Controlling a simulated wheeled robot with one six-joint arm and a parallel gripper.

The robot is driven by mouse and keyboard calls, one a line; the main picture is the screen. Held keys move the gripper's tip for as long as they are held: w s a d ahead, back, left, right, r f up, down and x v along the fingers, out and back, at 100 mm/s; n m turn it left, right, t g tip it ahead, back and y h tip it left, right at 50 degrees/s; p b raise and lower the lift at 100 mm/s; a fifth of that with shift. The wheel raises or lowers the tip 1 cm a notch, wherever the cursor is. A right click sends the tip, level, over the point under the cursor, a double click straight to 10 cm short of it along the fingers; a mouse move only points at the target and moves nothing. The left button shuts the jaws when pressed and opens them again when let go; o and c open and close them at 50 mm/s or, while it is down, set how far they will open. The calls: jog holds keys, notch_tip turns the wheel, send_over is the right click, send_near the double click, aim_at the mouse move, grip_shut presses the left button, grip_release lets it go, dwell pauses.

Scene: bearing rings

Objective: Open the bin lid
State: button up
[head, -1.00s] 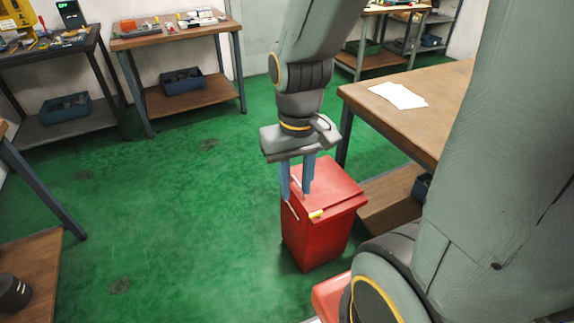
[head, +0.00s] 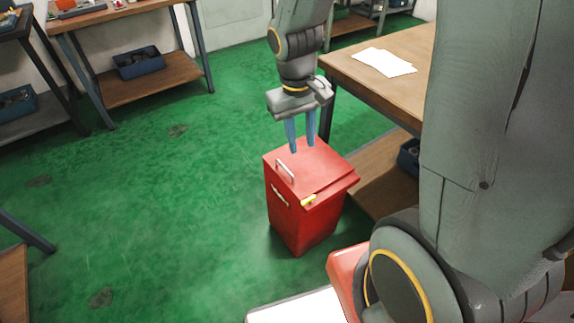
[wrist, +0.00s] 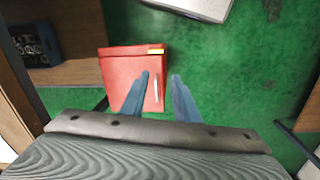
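The red bin (head: 297,215) stands on the floor with its lid (head: 315,168) down. A pale bar handle (head: 284,169) is on the lid's left part, and another pale handle is on the bin's left side (head: 280,196). A yellow piece (head: 308,200) sits at the lid's front edge. My gripper (head: 301,149) points down over the rear part of the lid, open and empty. In the wrist view, the fingers (wrist: 160,75) are apart and the lid handle (wrist: 156,90) shows between them, farther down. The exact height gap is hard to tell.
A wooden table (head: 390,85) with white paper (head: 384,62) stands right of the bin, with a lower shelf close beside it. Green floor (head: 170,190) to the left is clear. A shelf bench (head: 150,80) stands at the back left.

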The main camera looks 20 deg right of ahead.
jog(key=n+h+b, duration=0.1)
jog(key=n+b, duration=0.1)
jog(key=b, duration=0.2)
send_near(284, 167)
jog(key=f, duration=0.2)
jog(key=d+f, duration=0.1)
jog(key=f, duration=0.4)
jog(key=shift+d+f+b, duration=0.15)
jog(key=shift+b, duration=0.15)
grip_shut()
jog(key=shift+w, duration=0.1)
